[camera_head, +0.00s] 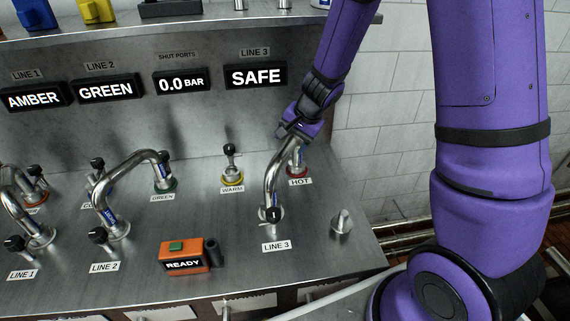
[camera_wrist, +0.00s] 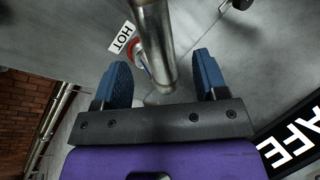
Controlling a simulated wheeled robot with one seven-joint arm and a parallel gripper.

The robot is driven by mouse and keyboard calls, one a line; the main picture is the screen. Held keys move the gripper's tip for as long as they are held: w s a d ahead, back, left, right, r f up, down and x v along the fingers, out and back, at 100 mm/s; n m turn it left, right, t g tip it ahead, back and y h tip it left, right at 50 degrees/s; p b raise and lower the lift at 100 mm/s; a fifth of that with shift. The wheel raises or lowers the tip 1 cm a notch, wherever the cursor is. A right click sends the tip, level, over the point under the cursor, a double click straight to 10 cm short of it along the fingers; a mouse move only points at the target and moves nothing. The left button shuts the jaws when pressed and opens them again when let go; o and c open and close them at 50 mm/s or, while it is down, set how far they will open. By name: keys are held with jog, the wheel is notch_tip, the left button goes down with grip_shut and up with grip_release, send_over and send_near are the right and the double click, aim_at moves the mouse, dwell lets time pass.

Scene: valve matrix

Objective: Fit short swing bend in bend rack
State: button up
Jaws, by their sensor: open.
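A polished steel swing bend (camera_head: 270,184) rises from the LINE 3 port and reaches back to the red-ringed HOT port (camera_head: 298,170). My gripper (camera_head: 288,130) is at the bend's upper far end. In the wrist view my gripper (camera_wrist: 162,80) is open, with its blue fingers on either side of the bend's steel tube (camera_wrist: 153,40). Gaps show between the tube and the fingers there. The wrist and gripper partly hide the HOT end in the head view. I cannot pick out a bend rack with certainty.
Another bend (camera_head: 120,180) runs from LINE 2 to the GREEN port. The capped WARM port (camera_head: 232,178) stands left of the bend. An orange READY box (camera_head: 183,256) sits at the front, and a short steel peg (camera_head: 341,222) stands at right. The SAFE display (camera_head: 256,76) is behind.

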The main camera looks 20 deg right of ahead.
aim_at(287, 147)
jog(key=shift+x, duration=2.55)
jog(key=shift+s, duration=0.15)
grip_shut()
jog(key=shift+r, duration=0.1)
